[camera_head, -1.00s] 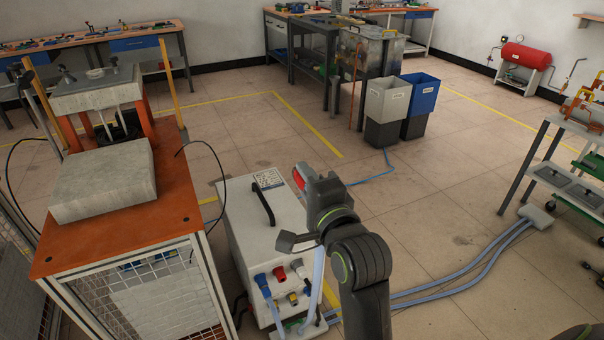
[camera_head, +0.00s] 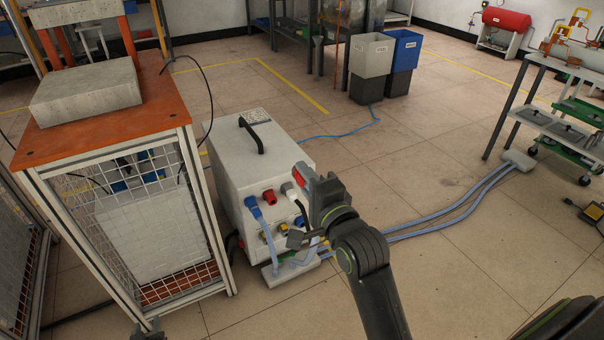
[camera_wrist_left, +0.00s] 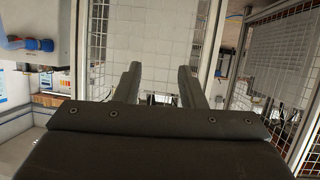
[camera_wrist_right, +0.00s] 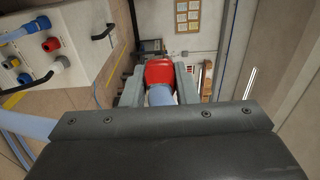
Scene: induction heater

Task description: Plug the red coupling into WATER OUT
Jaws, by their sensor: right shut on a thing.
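My right gripper (camera_head: 312,186) is shut on the red coupling (camera_wrist_right: 159,72). A pale blue hose (camera_wrist_right: 161,95) runs back from the coupling between the fingers. In the head view the coupling (camera_head: 303,169) shows partly behind the gripper, in front of the white heater unit (camera_head: 228,148). The heater's front panel has a red fitting (camera_head: 268,196) and a plugged blue coupling (camera_head: 252,202) with a hose. The panel also shows at the left of the right wrist view (camera_wrist_right: 28,50); port labels are not readable. My left gripper (camera_head: 148,330) is open and empty, its fingers apart in its wrist view (camera_wrist_left: 158,82).
A caged frame with an orange top (camera_head: 105,120) stands left of the heater. Pale blue hoses (camera_head: 440,213) run over the floor to the right. Grey (camera_head: 367,58) and blue (camera_head: 404,50) bins stand behind. The floor right of the heater is mostly free.

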